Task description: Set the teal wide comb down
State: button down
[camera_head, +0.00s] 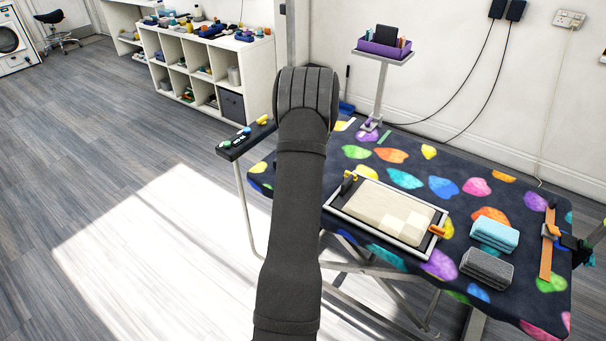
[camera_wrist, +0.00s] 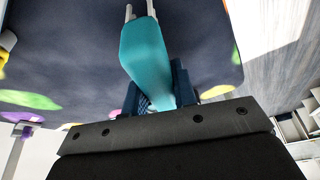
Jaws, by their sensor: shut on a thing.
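In the wrist view the teal wide comb (camera_wrist: 145,48) is held between the dark blue fingers of my gripper (camera_wrist: 158,95). Its broad teal body points away from the gripper, with two pale prongs at its far end. The part between the fingers is partly hidden. The dark, spotted table top shows behind it, but I cannot tell whether the comb touches it. In the head view my own arm hides the gripper and comb.
The table (camera_head: 462,289) has a colourful spotted cover. On it are a framed beige mat (camera_head: 375,208), folded blue (camera_head: 494,235) and grey (camera_head: 487,268) towels, and an orange strap (camera_head: 547,245). A purple caddy (camera_head: 383,47) stands behind. A small side shelf (camera_head: 243,141) holds small items.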

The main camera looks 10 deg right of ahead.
jog(key=shift+f, duration=0.2)
jog(key=c, duration=1.2)
grip_release()
jog(key=shift+o, duration=0.2)
jog(key=v, duration=1.2)
jog(key=shift+r, duration=0.1)
